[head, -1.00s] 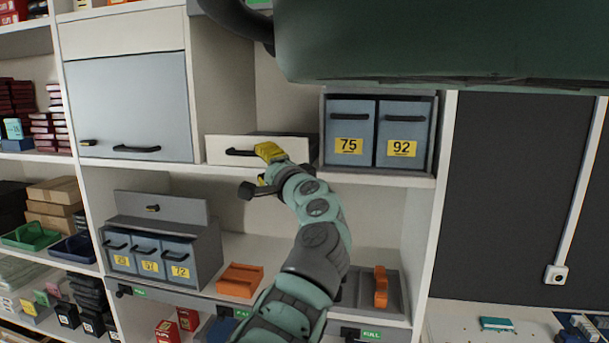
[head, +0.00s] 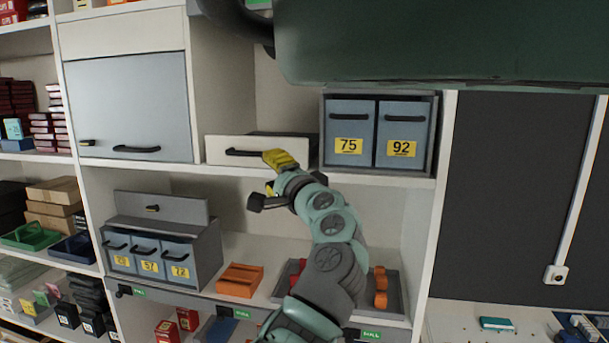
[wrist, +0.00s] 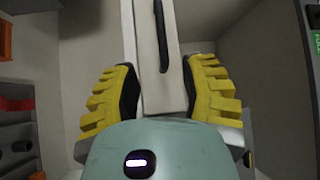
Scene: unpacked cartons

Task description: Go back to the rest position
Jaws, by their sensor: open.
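My gripper (head: 272,172) is in front of the shelf unit, just below and before the white drawer box (head: 221,150) with a black handle. In the wrist view its two yellow fingers (wrist: 163,95) are spread apart, with nothing held between them. The white drawer front (wrist: 158,60) and its black handle (wrist: 161,35) show beyond and between the fingers. I cannot tell whether a finger touches the drawer front.
Grey bins labelled 75 and 92 (head: 376,138) stand right of the drawer. Below are a small-drawer cabinet (head: 210,250), an orange holder (head: 240,281) and a grey tray (head: 394,292) partly behind my arm. A dark panel (head: 510,190) is at right.

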